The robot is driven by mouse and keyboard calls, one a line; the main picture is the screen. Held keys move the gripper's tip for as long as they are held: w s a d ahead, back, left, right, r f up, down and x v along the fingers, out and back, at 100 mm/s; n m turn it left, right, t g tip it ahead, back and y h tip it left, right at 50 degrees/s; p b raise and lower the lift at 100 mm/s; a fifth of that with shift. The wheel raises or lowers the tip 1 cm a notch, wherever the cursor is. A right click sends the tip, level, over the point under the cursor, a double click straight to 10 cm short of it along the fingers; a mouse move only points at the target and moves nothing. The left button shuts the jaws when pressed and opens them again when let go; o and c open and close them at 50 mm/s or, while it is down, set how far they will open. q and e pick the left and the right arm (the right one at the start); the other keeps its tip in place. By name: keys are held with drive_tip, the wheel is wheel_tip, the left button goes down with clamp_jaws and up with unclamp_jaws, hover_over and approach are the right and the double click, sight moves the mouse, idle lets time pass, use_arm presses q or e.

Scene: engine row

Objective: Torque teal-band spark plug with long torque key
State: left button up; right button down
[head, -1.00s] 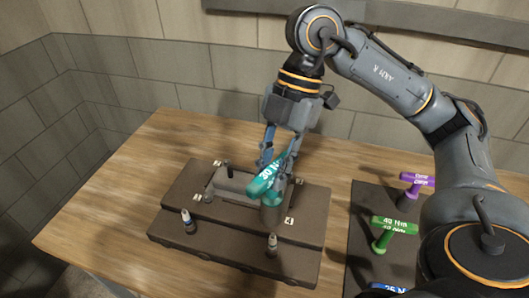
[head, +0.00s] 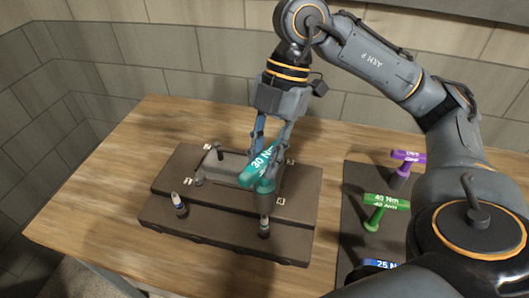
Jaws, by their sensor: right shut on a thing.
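My right gripper (head: 268,150) is shut on the teal T-handle key (head: 260,168), whose handle reads "30 N...". The key's grey shaft points down over the front-right spark plug (head: 264,230) on the dark engine block (head: 215,225). The shaft's lower end appears at or just above the plug's top; I cannot tell whether they touch. The band colour of that plug is not clear. Another plug with a white and blue top (head: 178,204) stands at the block's front left. My left gripper is not in view.
A dark mat (head: 355,205) on the right holds a green key (head: 384,206) marked 40 Nm, a purple key (head: 405,160) and a partly hidden blue key (head: 381,264) marked 25 N. A raised grey part lies along the block's middle. The wooden table (head: 90,200) is clear on the left.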

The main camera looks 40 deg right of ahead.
sight(264, 195)
drive_tip(key=shift+f+b, duration=3.5)
drive_tip(key=shift+f, duration=1.6)
drive_tip(key=shift+s+a, duration=0.15)
drive_tip(key=shift+a, duration=0.05)
drive_tip(key=shift+d, duration=0.2)
drive_tip(key=m+t, duration=0.2)
drive_tip(key=m, duration=0.3)
drive_tip(key=shift+r, duration=0.15)
